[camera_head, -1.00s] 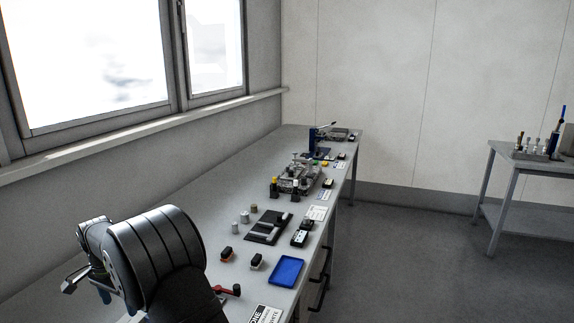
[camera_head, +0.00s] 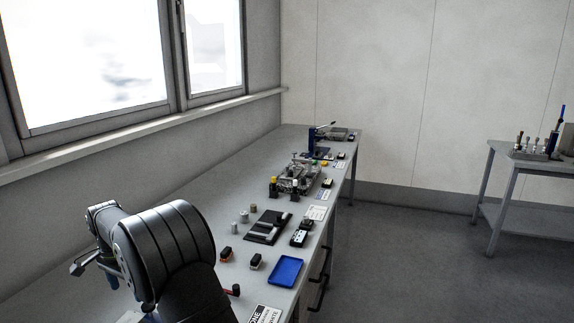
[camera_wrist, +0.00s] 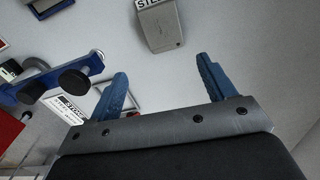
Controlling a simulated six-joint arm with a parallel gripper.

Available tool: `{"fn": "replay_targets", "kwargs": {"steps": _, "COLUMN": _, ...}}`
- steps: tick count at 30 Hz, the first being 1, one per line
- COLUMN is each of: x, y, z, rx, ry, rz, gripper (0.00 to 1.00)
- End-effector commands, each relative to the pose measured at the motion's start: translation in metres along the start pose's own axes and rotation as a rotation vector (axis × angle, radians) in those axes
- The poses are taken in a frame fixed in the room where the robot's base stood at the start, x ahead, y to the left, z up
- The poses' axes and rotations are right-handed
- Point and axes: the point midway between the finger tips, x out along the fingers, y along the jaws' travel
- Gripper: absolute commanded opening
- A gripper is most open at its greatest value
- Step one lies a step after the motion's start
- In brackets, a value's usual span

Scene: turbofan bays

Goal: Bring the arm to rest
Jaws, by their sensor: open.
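My gripper (camera_wrist: 165,92) shows in the wrist view with its two blue fingers spread wide apart. Nothing is between the fingers. Beyond them lies a grey bench surface with a grey box (camera_wrist: 160,25) that bears a partly cut-off label. In the head view my arm fills the lower left, and part of the gripper (camera_head: 84,263) shows at the arm's left, over the near end of the long bench (camera_head: 190,200).
A blue tray (camera_head: 286,271) and a black fixture (camera_head: 267,226) lie on the bench right of my arm. In the wrist view a blue bracket with black knobs (camera_wrist: 74,82) stands left of the fingers. The bench's window side is mostly clear.

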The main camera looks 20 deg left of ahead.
Motion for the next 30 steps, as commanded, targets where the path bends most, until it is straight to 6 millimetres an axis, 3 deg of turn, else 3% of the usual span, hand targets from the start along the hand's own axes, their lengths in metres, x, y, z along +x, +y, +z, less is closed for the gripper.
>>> {"fn": "replay_targets", "kwargs": {"steps": 14, "x": 0.006, "y": 0.031, "z": -0.092, "rx": 0.152, "ry": 0.000, "rz": -0.002, "gripper": 0.76}}
{"fn": "replay_targets", "kwargs": {"steps": 30, "x": 0.012, "y": 0.081, "z": -0.188, "rx": 0.317, "ry": 0.000, "rz": -0.002, "gripper": 0.76}}
